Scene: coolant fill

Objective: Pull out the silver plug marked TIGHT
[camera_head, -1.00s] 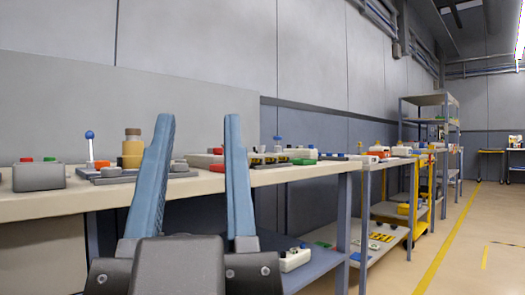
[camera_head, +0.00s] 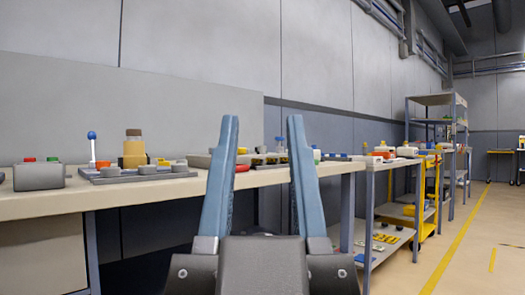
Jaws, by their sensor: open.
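My gripper (camera_head: 261,122) is in the lower middle of the view, with its two blue fingers apart and nothing between them. It points forward toward the workbench (camera_head: 60,204) along the wall. I cannot make out a silver plug or the mark TIGHT. A flat grey plate with several round grey knobs (camera_head: 147,170) lies on the bench to the left of my gripper; the knobs are too small to read. My fingers hide part of the bench top and some of the things on it.
On the bench stand a grey box with red and green buttons (camera_head: 39,176), a lever with a blue ball (camera_head: 92,136) and a yellow-brown cylinder (camera_head: 134,150). More benches and a grey shelf rack (camera_head: 437,99) run to the right. The floor (camera_head: 412,281) at right is clear.

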